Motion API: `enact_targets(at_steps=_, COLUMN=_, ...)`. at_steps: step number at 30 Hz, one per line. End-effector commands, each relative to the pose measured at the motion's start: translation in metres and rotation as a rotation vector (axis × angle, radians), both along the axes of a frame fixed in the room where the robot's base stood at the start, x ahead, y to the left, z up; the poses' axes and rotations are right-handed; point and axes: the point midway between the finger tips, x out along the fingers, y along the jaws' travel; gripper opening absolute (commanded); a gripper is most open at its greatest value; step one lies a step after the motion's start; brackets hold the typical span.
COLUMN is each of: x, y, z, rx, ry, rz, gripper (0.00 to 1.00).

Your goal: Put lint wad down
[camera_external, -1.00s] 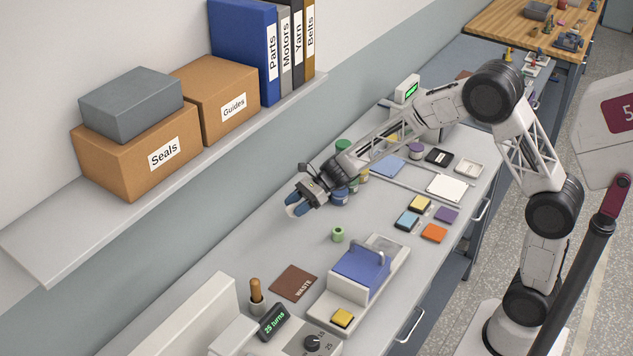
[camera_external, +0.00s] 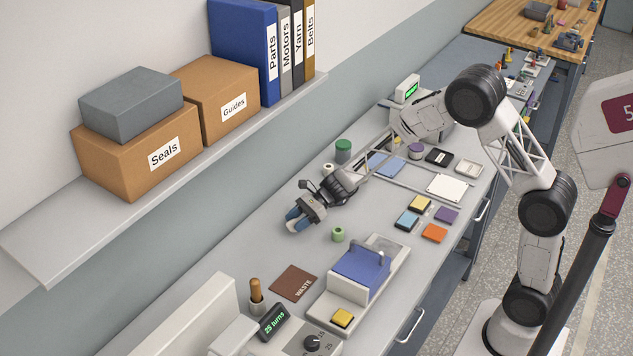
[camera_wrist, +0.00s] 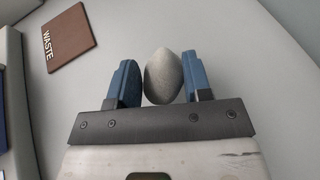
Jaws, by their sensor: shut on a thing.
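My gripper (camera_external: 297,217) has blue fingers and hangs over the bench between the green spool and the wall. In the wrist view my gripper (camera_wrist: 163,80) is shut on the grey, rounded lint wad (camera_wrist: 163,76), with one finger on either side of it. The wad cannot be made out in the external view. The brown square mat marked WASTE (camera_external: 293,282) lies flat on the bench nearer the camera. In the wrist view the WASTE mat (camera_wrist: 72,42) is at the upper left, apart from the wad, and nothing lies on it.
A small green spool (camera_external: 338,234) stands right of my gripper. A blue-topped fixture (camera_external: 363,272) with a handle sits right of the mat. A wooden-handled tool (camera_external: 256,292) and a turns counter (camera_external: 273,320) stand at its near side. The bench between gripper and mat is clear.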

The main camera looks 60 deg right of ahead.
Motion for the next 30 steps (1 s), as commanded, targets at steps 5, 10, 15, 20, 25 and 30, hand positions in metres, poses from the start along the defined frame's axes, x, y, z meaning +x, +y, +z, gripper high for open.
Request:
enact_targets(at_steps=5, x=0.0, y=0.0, z=-0.02, rx=0.001, ry=0.002, rz=-0.001, gripper=0.24)
enact_targets(at_steps=10, x=0.0, y=0.0, z=-0.026, rx=0.0, ry=0.001, rz=0.0, gripper=0.24)
enact_targets(at_steps=15, x=0.0, y=0.0, z=-0.026, rx=0.0, ry=0.001, rz=0.0, gripper=0.24)
enact_targets(at_steps=20, x=0.0, y=0.0, z=-0.028, rx=0.0, ry=0.001, rz=0.0, gripper=0.24)
enact_targets(at_steps=25, x=0.0, y=0.0, z=-0.029, rx=0.0, ry=0.001, rz=0.0, gripper=0.62)
enact_targets(at_steps=30, x=0.0, y=0.0, z=-0.029, rx=0.0, ry=0.001, rz=0.0, gripper=0.71)
